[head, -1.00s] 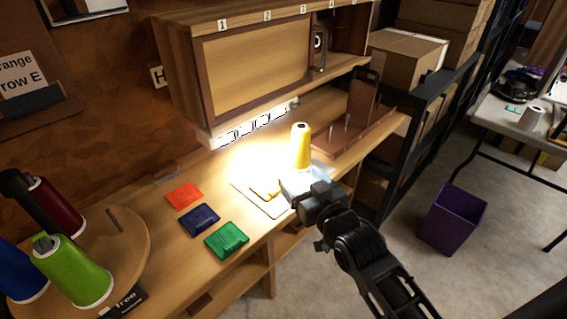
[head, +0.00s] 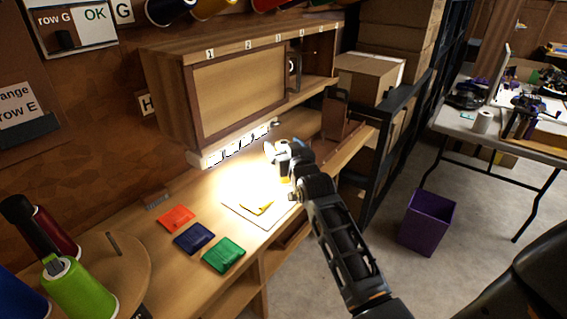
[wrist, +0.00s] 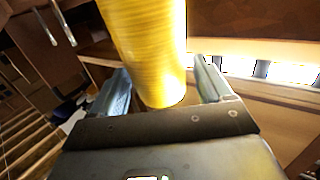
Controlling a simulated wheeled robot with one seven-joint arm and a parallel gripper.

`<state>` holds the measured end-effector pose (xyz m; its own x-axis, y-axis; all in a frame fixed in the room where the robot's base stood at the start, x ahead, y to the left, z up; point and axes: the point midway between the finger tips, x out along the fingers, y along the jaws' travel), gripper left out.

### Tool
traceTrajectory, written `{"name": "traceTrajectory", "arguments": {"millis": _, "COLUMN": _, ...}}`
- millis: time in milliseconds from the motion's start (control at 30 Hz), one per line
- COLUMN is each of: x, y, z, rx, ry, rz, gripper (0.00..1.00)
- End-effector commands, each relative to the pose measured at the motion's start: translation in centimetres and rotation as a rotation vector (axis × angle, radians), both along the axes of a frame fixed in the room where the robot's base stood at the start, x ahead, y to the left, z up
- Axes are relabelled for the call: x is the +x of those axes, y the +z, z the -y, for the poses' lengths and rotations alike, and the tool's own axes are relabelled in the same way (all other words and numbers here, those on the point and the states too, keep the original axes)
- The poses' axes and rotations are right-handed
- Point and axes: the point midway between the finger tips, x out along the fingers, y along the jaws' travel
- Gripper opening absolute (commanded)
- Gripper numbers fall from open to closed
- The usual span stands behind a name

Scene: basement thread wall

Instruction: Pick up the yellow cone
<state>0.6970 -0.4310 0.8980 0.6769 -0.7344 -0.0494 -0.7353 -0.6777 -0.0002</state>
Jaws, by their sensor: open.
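The yellow cone (wrist: 148,50) stands large in the wrist view, between the two fingers of my gripper (wrist: 161,68). The fingers are open, one on each side of it, and a gap shows on the right side. Whether the left finger touches it I cannot tell. In the head view my gripper (head: 279,152) is over the lit part of the workbench and hides most of the cone; only a small yellow bit (head: 284,179) shows beneath it.
Orange (head: 176,217), blue (head: 193,239) and green (head: 223,255) cards lie nearby. A wooden cabinet (head: 240,95) overhangs the bench. A round tray with cones is at left.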

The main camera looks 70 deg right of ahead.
Motion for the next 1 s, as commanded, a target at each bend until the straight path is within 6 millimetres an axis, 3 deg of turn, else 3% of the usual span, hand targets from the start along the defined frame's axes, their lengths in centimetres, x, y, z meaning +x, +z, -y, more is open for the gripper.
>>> {"name": "traceTrajectory", "arguments": {"millis": 133, "x": 1.09, "y": -0.08, "z": 1.13, "rx": 0.001, "ry": 0.000, "rz": -0.001, "gripper": 0.79}}
{"name": "traceTrajectory", "arguments": {"millis": 400, "x": 1.30, "y": -0.16, "z": 1.29, "rx": 0.000, "ry": 0.001, "rz": -0.001, "gripper": 0.79}}
{"name": "traceTrajectory", "arguments": {"millis": 1000, "x": 1.29, "y": -0.16, "z": 1.27, "rx": 0.001, "ry": 0.001, "rz": -0.001, "gripper": 0.22}}
